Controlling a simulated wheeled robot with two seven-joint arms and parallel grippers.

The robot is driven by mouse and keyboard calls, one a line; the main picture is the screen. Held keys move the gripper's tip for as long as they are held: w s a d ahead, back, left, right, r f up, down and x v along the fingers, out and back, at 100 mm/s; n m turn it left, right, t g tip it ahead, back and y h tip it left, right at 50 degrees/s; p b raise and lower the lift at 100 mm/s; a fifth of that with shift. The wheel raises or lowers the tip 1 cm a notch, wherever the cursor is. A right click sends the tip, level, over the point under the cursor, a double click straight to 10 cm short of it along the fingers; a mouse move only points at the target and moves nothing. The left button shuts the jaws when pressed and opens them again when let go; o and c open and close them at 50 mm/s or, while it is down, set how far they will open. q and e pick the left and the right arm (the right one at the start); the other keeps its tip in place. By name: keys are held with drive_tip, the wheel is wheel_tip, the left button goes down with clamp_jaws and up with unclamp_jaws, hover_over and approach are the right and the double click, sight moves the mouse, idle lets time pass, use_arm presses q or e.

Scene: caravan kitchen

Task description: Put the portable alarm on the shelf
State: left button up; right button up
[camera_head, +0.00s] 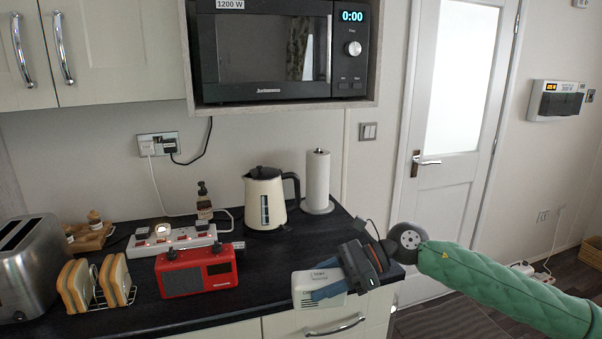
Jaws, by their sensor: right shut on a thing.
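My right gripper (338,276) reaches in from the right on a green-sleeved arm, at the front edge of the dark worktop. It is shut on a white, box-like thing (307,284) with small printed text, which may be the portable alarm; its maker and text are too small to read. The gripper covers much of its right side, and I cannot tell whether it touches the worktop. An open-fronted wall shelf (283,108) holds the microwave. I cannot tell if that is the task's shelf. My left gripper is not in view.
On the worktop (262,285) stand a red radio (197,271), a power strip (172,240), a cream kettle (265,200), a paper roll (317,180), a toast rack (97,283) and a toaster (28,268). The microwave (265,50) fills most of its shelf. A door (450,150) is at right.

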drive_tip(key=shift+s+a+r+m+t, duration=0.2)
drive_tip(key=shift+s+r+m+t, duration=0.1)
drive_tip(key=shift+r, duration=0.15)
drive_tip(key=shift+w+a+m+t, duration=0.3)
drive_tip(key=shift+w+m+t, duration=0.25)
drive_tip(key=shift+t, duration=0.15)
drive_tip(key=shift+w+r+m+t, duration=0.1)
drive_tip(key=shift+w+m+t, duration=0.05)
drive_tip(key=shift+m+t, duration=0.4)
drive_tip(key=shift+w+m+t, duration=0.3)
drive_tip(key=shift+t, duration=0.05)
drive_tip(key=shift+w+f+m+t, duration=0.2)
drive_tip(key=shift+m+t, duration=0.3)
drive_tip(key=shift+t, duration=0.1)
drive_tip(key=shift+d, duration=0.1)
